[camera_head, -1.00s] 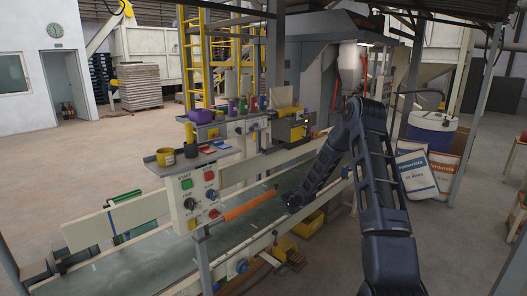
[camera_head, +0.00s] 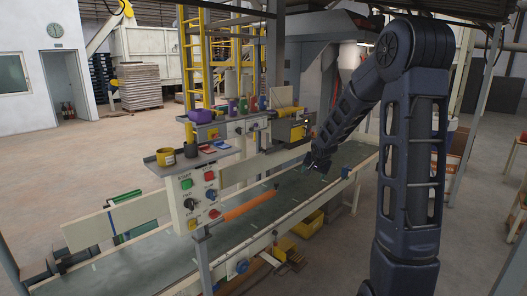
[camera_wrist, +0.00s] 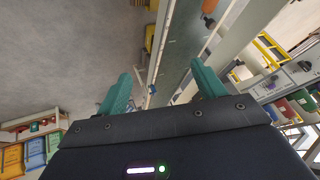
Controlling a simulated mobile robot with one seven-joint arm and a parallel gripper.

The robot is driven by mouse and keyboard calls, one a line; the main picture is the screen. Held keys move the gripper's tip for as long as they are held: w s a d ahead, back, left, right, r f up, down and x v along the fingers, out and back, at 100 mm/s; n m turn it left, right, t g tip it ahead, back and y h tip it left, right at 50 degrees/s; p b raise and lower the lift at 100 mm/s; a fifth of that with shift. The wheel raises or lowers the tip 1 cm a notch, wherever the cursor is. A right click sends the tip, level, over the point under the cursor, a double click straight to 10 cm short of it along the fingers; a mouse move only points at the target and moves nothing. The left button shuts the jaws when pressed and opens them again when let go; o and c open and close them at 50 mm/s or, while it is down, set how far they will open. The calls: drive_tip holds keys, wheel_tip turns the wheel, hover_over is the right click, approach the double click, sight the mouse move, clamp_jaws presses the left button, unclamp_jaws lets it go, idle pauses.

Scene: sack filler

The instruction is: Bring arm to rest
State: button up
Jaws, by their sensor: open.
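My gripper (camera_head: 318,162) hangs above the far part of the conveyor belt (camera_head: 150,262) in the head view, at the end of my raised, folded arm. In the wrist view my gripper (camera_wrist: 160,92) shows two teal fingers spread wide apart with nothing between them. The belt (camera_wrist: 178,55) and its side rail lie beyond the fingers. No finger touches anything that I can see.
The control panel (camera_head: 196,197) with buttons and knobs stands left of my gripper, and an orange bar (camera_head: 249,206) sticks out over the belt. Yellow crates (camera_head: 308,224) sit under the conveyor. The floor at left (camera_head: 60,165) is clear.

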drive_tip(key=s+d+r+n+h, duration=0.1)
drive_tip(key=s+d+r, duration=0.2)
drive_tip(key=s+r, duration=0.5)
drive_tip(key=s+d+r+n, duration=0.1)
drive_tip(key=s+r, duration=0.1)
drive_tip(key=s, duration=0.8)
drive_tip(key=s+d+r+n+g, duration=0.1)
drive_tip(key=s+r, duration=0.1)
drive_tip(key=s, duration=0.9)
drive_tip(key=s+d+r+n+g, duration=0.1)
drive_tip(key=s+n, duration=0.1)
drive_tip(key=s, duration=0.8)
drive_tip(key=shift+s+r+y, duration=0.2)
drive_tip(key=shift+r+y, duration=0.1)
drive_tip(key=shift+r, duration=0.1)
